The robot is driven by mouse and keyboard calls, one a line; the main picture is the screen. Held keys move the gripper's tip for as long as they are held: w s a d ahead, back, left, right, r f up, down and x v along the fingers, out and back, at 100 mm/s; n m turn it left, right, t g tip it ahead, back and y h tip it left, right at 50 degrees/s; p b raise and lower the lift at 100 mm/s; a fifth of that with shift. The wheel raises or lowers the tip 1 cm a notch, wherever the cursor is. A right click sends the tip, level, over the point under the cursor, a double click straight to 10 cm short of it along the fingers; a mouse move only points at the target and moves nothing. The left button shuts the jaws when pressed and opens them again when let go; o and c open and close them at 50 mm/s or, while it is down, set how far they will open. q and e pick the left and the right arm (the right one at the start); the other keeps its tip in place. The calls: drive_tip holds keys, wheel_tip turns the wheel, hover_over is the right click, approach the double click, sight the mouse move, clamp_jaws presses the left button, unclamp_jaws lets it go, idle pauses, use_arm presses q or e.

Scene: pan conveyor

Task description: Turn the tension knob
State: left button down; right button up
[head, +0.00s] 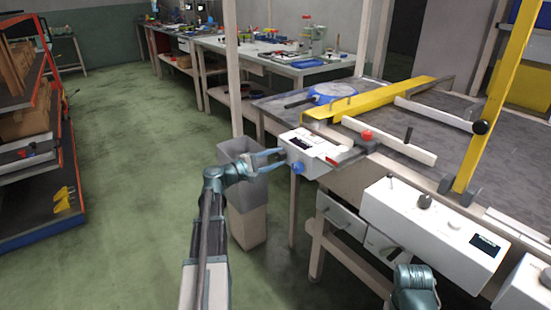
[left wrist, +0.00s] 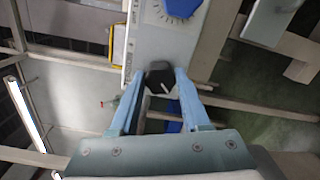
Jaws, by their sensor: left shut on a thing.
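A white control box (head: 306,146) is fixed to the near left corner of the conveyor. My left gripper (head: 281,160) reaches its left end. In the left wrist view, the gripper (left wrist: 160,92) is shut on a black knob (left wrist: 160,74) with a white pointer line, one finger on each side.
A red button (head: 366,135) sits on the conveyor edge. A blue pan (head: 332,92) lies near the yellow guide rail (head: 375,97). A second white control box (head: 430,222) is to the right. A grey bin (head: 246,205) stands below my left gripper.

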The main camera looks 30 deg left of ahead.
use_arm(q)
drive_tip(key=shift+c, duration=1.8)
unclamp_jaws()
drive_tip(key=v, duration=1.4)
